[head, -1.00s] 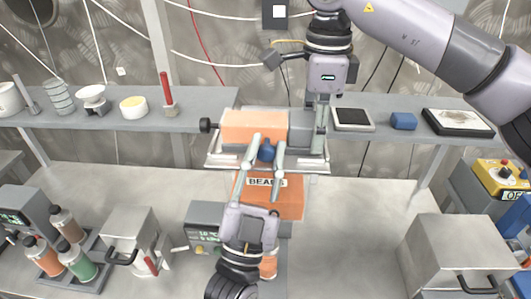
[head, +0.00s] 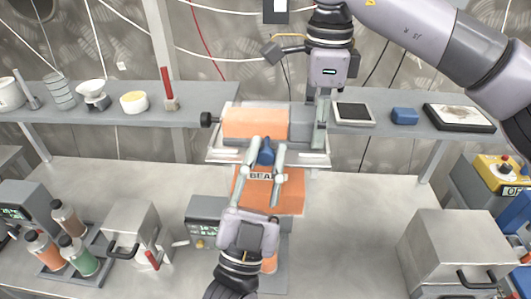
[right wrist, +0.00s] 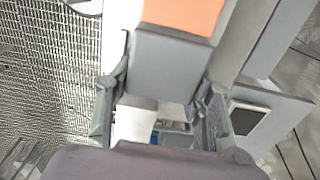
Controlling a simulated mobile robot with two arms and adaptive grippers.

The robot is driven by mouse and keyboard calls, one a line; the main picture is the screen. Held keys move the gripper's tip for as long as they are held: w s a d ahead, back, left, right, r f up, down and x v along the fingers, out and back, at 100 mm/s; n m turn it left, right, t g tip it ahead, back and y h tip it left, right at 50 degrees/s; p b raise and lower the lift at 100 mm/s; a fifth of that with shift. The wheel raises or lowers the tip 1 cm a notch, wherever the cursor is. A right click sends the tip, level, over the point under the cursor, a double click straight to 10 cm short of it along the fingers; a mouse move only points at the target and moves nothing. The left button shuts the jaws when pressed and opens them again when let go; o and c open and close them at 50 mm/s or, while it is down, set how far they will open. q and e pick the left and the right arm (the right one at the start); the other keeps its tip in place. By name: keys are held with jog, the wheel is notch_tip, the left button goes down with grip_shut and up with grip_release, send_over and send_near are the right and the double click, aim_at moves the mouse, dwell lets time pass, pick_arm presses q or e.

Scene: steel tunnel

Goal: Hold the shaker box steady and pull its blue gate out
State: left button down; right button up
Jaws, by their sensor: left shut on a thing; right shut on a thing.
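The shaker box (head: 256,123) is an orange and grey block with a black knob at its left end, lying in a pale tray (head: 224,157). The blue gate (head: 266,152) sticks out at the front of the box. My left gripper (head: 267,150) comes from below and is shut on the gate, one finger on each side. My right gripper (head: 320,132) reaches down from above and is shut on the grey right end of the box. In the right wrist view, its fingers (right wrist: 160,115) flank the grey end of the box (right wrist: 168,62). How far the gate sits inside is hidden.
An orange bin (head: 291,195) with a partly covered beads label stands below the tray. A grey display unit (head: 204,208) is beside it. Metal boxes stand left (head: 133,225) and right (head: 455,245). The bench right of the bin is clear.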

pick_arm(q)
jog(key=c, duration=1.3)
grip_release()
jog(key=shift+c, duration=0.2)
jog(key=shift+f, duration=0.1)
jog(key=v, duration=1.2)
